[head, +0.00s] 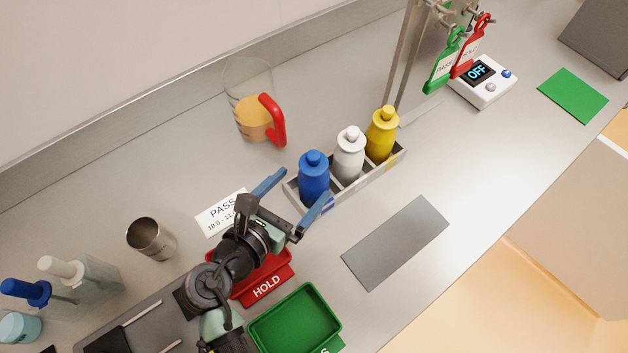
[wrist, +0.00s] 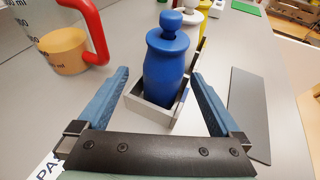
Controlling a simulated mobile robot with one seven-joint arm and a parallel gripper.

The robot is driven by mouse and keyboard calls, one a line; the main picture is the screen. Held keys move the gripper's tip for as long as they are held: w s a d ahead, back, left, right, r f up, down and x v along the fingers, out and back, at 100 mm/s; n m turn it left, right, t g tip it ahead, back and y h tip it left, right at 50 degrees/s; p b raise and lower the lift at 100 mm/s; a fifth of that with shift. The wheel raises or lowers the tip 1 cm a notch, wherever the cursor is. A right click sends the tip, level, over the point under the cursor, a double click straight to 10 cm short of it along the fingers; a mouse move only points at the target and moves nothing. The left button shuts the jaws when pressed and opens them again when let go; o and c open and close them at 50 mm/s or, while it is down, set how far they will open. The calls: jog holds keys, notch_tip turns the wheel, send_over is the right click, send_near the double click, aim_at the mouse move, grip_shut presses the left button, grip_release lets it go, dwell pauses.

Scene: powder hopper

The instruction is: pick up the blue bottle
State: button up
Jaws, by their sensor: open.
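The blue bottle (head: 314,177) stands upright in the left compartment of a grey rack (head: 347,190), beside a white bottle (head: 349,155) and a yellow bottle (head: 382,133). My gripper (head: 298,187) is open, its two blue fingers apart, just left of the rack and pointing at the blue bottle. In the wrist view the blue bottle (wrist: 168,62) is centred beyond and between the fingertips (wrist: 160,74). The rack's near end (wrist: 150,112) also shows between the fingers. The bottle's lower part is hidden by the rack wall.
A clear jug (head: 250,112) with a red handle stands behind the rack. A metal cup (head: 150,238), a red HOLD tray (head: 268,285) and a green tray (head: 296,322) lie near my arm. A flat grey plate (head: 396,242) lies in front of the rack.

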aim_at(313, 154)
jog(key=x, duration=0.5)
jog(key=shift+s+d+f, duration=0.15)
jog(key=shift+d+f, duration=0.1)
jog(key=shift+f, duration=0.1)
jog(key=shift+c, duration=0.3)
grip_shut()
jog(key=shift+r, duration=0.2)
jog(key=shift+r+p, duration=0.85)
jog(key=shift+r, duration=3.8)
notch_tip(313, 154, up, 5)
jog(key=p, duration=0.6)
jog(key=shift+r, duration=0.2)
